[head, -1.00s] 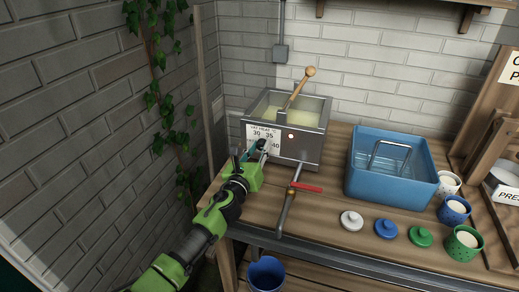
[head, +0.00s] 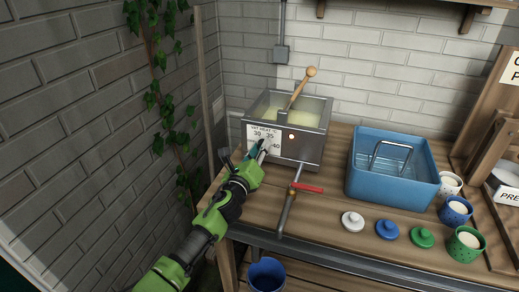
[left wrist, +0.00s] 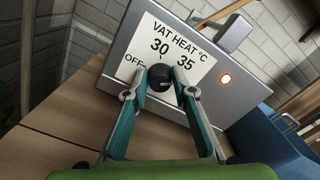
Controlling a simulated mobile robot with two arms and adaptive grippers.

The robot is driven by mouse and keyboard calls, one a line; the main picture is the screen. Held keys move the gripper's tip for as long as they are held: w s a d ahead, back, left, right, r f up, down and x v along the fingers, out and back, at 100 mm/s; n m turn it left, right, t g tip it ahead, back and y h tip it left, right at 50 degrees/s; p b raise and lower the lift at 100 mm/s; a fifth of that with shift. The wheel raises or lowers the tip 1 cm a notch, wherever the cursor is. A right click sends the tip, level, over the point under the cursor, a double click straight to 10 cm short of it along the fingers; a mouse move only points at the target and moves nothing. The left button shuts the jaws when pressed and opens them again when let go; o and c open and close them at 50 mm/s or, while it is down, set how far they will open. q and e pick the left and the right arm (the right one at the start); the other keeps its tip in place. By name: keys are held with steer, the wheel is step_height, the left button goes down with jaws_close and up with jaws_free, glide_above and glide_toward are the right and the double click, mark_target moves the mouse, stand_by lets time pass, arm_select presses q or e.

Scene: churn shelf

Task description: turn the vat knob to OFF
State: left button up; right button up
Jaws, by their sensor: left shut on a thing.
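The vat knob (left wrist: 160,78) is a small black round knob on the lower part of the white VAT HEAT dial plate (left wrist: 172,48). The knob's pointer direction is too unclear to tell. The steel vat (head: 312,151) holds pale yellow liquid and a wooden-handled paddle (head: 300,86). My right gripper is out of view.
An orange lamp (head: 291,137) glows on the vat front. A red-handled tap (head: 305,188) juts out below it. A blue basin (head: 375,190), several cups and lids stand to the right. A brick wall with ivy (head: 160,95) is close on the left.

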arm_select(q)
steer(key=o, duration=1.1)
steer(key=v, duration=1.2)
steer(key=shift+c, duration=0.3)
